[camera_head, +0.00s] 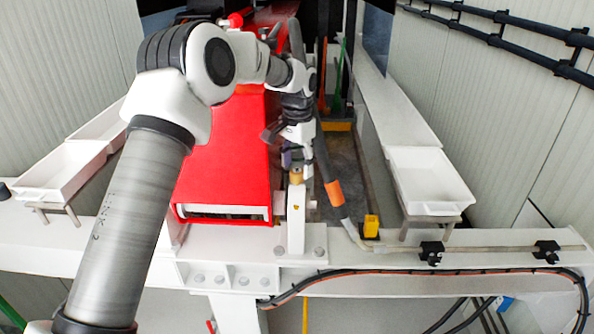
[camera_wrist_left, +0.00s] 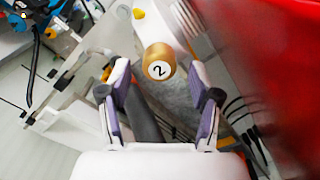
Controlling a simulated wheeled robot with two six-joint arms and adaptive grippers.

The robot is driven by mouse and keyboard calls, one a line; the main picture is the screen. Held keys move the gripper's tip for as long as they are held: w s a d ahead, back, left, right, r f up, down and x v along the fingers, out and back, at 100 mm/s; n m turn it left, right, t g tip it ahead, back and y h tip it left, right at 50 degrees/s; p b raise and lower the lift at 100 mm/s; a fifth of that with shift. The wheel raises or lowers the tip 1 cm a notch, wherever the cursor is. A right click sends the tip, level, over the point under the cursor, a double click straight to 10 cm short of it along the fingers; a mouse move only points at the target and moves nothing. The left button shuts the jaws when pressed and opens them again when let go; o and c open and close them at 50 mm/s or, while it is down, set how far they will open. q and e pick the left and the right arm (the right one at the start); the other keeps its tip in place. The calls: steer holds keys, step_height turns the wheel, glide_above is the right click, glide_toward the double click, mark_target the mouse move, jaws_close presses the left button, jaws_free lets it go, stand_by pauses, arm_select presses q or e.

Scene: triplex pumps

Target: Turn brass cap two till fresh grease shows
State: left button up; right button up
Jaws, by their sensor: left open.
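Brass cap two (camera_wrist_left: 158,62) is a round brass cap with a white disc marked "2" on its face. In the left wrist view it sits just beyond and between the fingertips of my left gripper (camera_wrist_left: 158,85), which is open and apart from it. In the head view the brass cap (camera_head: 296,176) tops a white post (camera_head: 296,220) beside the red pump housing (camera_head: 225,160). My left gripper (camera_head: 292,156) is just above and behind the cap there. No fresh grease can be made out. My right gripper is not in view.
White trays stand at left (camera_head: 62,172) and right (camera_head: 428,182). A dark hose with an orange band (camera_head: 334,192) runs close to the right of the post. A yellow block (camera_head: 371,226) sits on the white beam (camera_head: 400,240). The red housing is close on the left.

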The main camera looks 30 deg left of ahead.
mark_target(297, 170)
arm_select(q)
step_height(297, 170, up, 10)
steer(key=shift+s, duration=0.1)
